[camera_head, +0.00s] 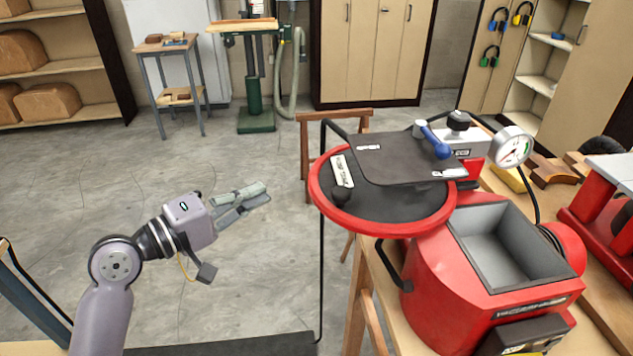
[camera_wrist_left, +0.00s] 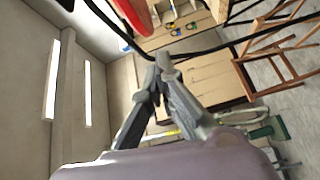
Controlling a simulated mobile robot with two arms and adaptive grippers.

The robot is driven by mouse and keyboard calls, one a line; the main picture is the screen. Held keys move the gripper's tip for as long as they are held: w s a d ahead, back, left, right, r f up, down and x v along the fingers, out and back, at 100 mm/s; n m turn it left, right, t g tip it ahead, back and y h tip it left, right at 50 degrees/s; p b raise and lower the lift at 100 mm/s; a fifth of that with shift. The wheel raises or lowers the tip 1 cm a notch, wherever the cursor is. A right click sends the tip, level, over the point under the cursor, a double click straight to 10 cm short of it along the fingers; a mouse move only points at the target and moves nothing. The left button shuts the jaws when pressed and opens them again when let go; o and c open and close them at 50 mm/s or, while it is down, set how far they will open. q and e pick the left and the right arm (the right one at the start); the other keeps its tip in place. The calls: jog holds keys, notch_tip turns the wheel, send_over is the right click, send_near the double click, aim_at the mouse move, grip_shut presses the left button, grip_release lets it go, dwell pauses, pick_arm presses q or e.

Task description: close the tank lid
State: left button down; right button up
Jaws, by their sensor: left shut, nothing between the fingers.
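The tank (camera_head: 432,283) is a red machine on a wooden bench, with an open rectangular grey well (camera_head: 500,250) facing up. Its lid (camera_head: 440,213) is a round red-rimmed disc with a dark top plate, swung to the left and back of the well, which is uncovered. A blue-handled valve (camera_head: 436,140) and a pressure gauge (camera_head: 512,147) sit on and beside the lid. My left gripper (camera_head: 254,196) is shut and empty, left of the lid and apart from it. In the left wrist view its fingertips (camera_wrist_left: 163,62) meet; a red rim edge (camera_wrist_left: 136,14) shows at the top. My right gripper is not seen.
A wooden sawhorse (camera_head: 304,150) stands behind the lid. A black hose or rod (camera_head: 321,260) runs down left of the tank. A red tool (camera_head: 603,205) and wooden pieces lie at the bench's right. The floor around my left gripper is clear.

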aim_at(317, 195)
pick_arm(q)
jog(key=s+d+r+m+g+h, duration=0.1)
jog(key=s+d+r+m+h, duration=0.1)
jog(key=s+r, duration=0.25)
jog(key=p+x, duration=0.1)
jog(key=x, duration=0.2)
jog(key=p+x, duration=0.1)
jog(key=x, duration=0.2)
jog(key=r+p+x, duration=0.1)
jog(key=x, duration=0.3)
jog(key=shift+s+d+f+n+p, duration=0.1)
jog(key=shift+s+d+f+p, duration=0.1)
jog(key=shift+s, duration=0.2)
jog(key=shift+s+d+f+n+p, duration=0.15)
jog(key=shift+s+p, duration=0.1)
jog(key=shift+s, duration=0.2)
jog(key=shift+s+d+f+n+p, duration=0.1)
jog(key=shift+s+d+f+p, duration=0.1)
jog(key=shift+s, duration=0.75)
jog(key=shift+d, duration=0.1)
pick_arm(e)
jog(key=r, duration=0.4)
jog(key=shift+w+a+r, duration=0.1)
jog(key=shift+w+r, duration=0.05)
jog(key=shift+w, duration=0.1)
pick_arm(q)
jog(key=shift+w+f, duration=0.1)
